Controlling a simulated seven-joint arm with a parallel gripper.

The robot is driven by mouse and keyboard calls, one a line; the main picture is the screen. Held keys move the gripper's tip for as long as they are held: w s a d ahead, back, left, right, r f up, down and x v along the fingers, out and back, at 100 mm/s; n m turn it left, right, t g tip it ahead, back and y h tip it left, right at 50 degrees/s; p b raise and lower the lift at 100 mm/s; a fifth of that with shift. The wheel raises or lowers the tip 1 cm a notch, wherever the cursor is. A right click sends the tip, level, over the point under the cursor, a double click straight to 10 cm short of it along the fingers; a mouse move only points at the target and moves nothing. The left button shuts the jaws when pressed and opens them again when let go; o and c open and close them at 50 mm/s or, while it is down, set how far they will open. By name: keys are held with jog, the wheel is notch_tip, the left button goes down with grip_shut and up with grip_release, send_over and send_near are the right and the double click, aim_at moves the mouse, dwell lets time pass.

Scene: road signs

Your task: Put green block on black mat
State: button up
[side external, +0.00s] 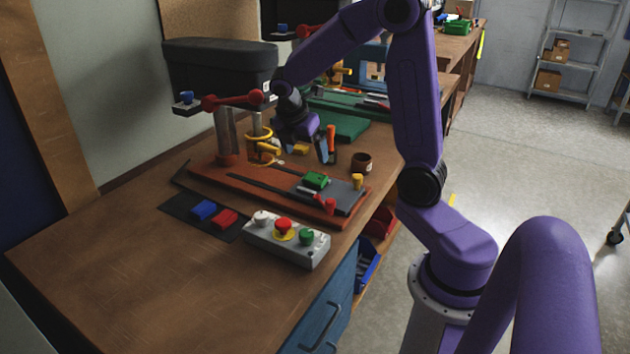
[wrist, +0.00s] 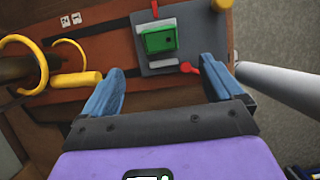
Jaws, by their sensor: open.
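The green block (side external: 316,180) rests on a grey plate (side external: 346,199) at the right of a red-brown board. In the wrist view the green block (wrist: 158,39) lies ahead of the fingertips, roughly midway between them. The black mat (side external: 179,205) lies flat on the table at the front left, with a blue block (side external: 204,210) and a red block (side external: 225,219) on it. I cannot make out the mat in the wrist view. My gripper (side external: 322,157) is open and empty, above and behind the green block; it also shows in the wrist view (wrist: 162,65).
A grey button box (side external: 287,240) stands in front of the board, beside the mat. A post with yellow rings (side external: 258,134) rises at the board's left. A red toggle (side external: 325,203) and yellow knob (side external: 357,181) flank the block. The table's front left is clear.

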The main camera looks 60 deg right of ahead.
send_over(313, 179)
jog(key=a, duration=0.2)
notch_tip(313, 179, down, 5)
jog(key=shift+f, duration=0.1)
jog(key=shift+a+x, duration=0.2)
jog(key=shift+x, duration=2.35)
jog(key=shift+f, duration=0.1)
jog(key=c, duration=1.3)
